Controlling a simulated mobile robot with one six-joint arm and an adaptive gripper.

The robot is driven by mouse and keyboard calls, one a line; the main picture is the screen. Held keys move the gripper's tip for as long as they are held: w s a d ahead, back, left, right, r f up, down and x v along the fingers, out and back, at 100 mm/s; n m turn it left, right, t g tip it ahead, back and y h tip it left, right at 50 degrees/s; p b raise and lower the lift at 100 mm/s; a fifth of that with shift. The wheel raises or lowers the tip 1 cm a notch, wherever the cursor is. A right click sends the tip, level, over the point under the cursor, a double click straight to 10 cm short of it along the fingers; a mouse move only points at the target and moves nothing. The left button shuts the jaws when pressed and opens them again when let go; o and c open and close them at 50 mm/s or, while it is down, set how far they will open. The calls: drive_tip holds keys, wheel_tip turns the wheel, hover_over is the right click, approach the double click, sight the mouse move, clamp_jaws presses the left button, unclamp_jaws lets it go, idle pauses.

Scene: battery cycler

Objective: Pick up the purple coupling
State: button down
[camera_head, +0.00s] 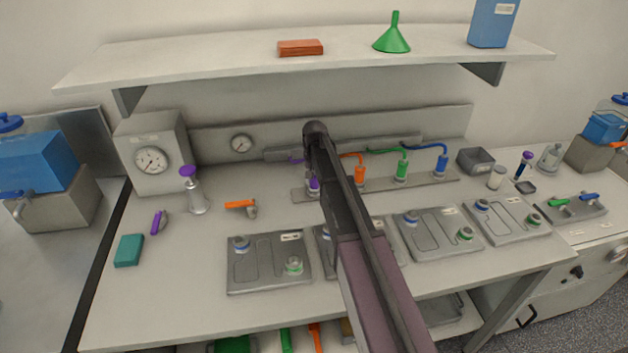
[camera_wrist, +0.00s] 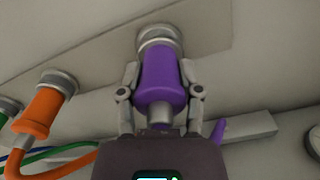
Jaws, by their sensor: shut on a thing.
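The purple coupling (camera_wrist: 160,80) stands in the middle of the wrist view, its far end at a grey metal ring fitting (camera_wrist: 160,38). My gripper (camera_wrist: 161,90) has one finger on each side of the coupling and is shut on it. In the head view, a small part of the purple coupling (camera_head: 314,184) shows beside my arm, at the left end of the hose row. My arm hides most of it and my gripper there. I cannot tell whether the coupling is seated on the fitting or slightly off it.
An orange coupling (camera_wrist: 38,112) with its hose is close by on the left in the wrist view. Green (camera_head: 402,168) and blue (camera_head: 441,162) couplings stand further along the rail (camera_head: 420,181). Flat grey plates (camera_head: 269,262) lie in front. A shelf (camera_head: 350,55) runs above.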

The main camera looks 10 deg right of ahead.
drive_tip(key=shift+r, duration=0.1)
wheel_tip(320, 180, up, 4)
drive_tip(key=p, duration=0.3)
drive_tip(key=shift+f+p, duration=0.25)
drive_tip(key=shift+p, duration=0.05)
drive_tip(key=s+d, duration=0.1)
drive_tip(key=s, duration=0.7)
drive_tip(key=s+d+r+p, duration=0.1)
drive_tip(key=s+d, duration=0.1)
drive_tip(key=s, duration=0.5)
drive_tip(key=shift+s+d+r, duration=0.15)
drive_tip(key=shift+s+d, duration=0.1)
drive_tip(key=shift+s, duration=0.1)
drive_tip(key=c, duration=1.1)
unclamp_jaws()
clamp_jaws()
drive_tip(key=shift+r+p, duration=0.1)
drive_tip(key=shift+p, duration=0.2)
drive_tip(key=shift+r+p, duration=2.4)
drive_tip(key=shift+r, duration=0.05)
